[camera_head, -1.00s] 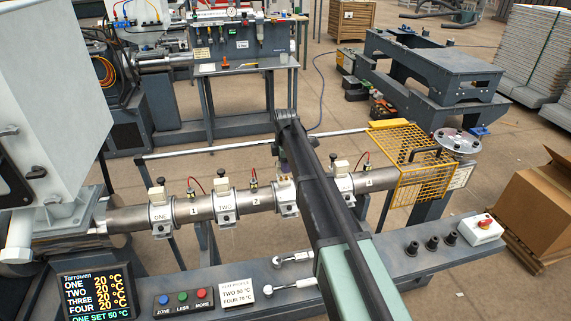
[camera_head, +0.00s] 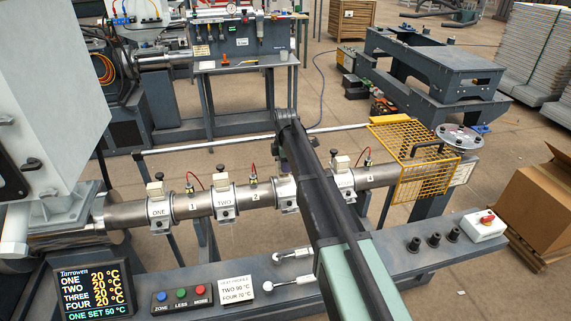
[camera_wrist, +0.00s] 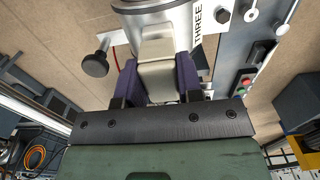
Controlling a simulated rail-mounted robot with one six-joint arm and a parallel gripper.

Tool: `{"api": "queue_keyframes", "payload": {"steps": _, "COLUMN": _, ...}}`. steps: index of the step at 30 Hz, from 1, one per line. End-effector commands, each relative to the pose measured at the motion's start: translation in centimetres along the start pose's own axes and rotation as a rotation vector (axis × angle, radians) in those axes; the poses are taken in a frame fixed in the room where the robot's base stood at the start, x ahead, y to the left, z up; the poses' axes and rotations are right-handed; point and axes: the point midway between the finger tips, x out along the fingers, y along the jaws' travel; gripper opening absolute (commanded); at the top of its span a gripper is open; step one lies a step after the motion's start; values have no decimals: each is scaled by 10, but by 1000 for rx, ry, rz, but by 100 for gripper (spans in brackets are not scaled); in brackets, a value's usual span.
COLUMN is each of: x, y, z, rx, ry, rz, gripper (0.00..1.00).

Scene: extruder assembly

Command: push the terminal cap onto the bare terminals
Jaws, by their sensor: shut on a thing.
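The beige terminal cap (camera_wrist: 157,80) is between the two purple fingers of my gripper (camera_wrist: 157,86) in the wrist view. My gripper is shut on it. The cap's far end meets the heater band marked THREE (camera_wrist: 182,25). The terminals are hidden, so I cannot tell how far the cap sits over them. In the head view, my arm hides most of the gripper, and band three (camera_head: 286,195) shows just left of the arm. Bands ONE (camera_head: 160,212) and TWO (camera_head: 224,203) each carry a beige cap on top.
A black knob (camera_wrist: 94,64) sticks out left of the cap in the wrist view. A yellow mesh guard (camera_head: 412,165) covers the barrel's right end. The bench shelf holds a display (camera_head: 95,290), a button box (camera_head: 182,298), and several black knobs (camera_head: 433,240).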

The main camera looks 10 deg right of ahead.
Motion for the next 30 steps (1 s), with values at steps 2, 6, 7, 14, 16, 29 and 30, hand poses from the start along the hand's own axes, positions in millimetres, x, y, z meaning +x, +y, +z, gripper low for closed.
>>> {"api": "queue_keyframes", "payload": {"steps": 2, "x": 3, "y": 0, "z": 0, "rx": 0, "ry": 0, "rz": 0, "gripper": 10}}
{"api": "queue_keyframes", "payload": {"steps": 6, "x": 6, "y": 0, "z": 0, "rx": 0, "ry": 0, "rz": 0, "gripper": 10}}
{"api": "queue_keyframes", "payload": {"steps": 7, "x": 6, "y": 0, "z": 0, "rx": 0, "ry": 0, "rz": 0, "gripper": 10}}
{"api": "queue_keyframes", "payload": {"steps": 14, "x": 11, "y": 0, "z": 0, "rx": 0, "ry": 0, "rz": 0, "gripper": 10}}
{"api": "queue_keyframes", "payload": {"steps": 16, "x": 12, "y": 0, "z": 0, "rx": 0, "ry": 0, "rz": 0, "gripper": 10}}
{"api": "queue_keyframes", "payload": {"steps": 29, "x": 17, "y": 0, "z": 0, "rx": 0, "ry": 0, "rz": 0, "gripper": 49}}
{"api": "queue_keyframes", "payload": {"steps": 30, "x": 17, "y": 0, "z": 0, "rx": 0, "ry": 0, "rz": 0, "gripper": 55}}
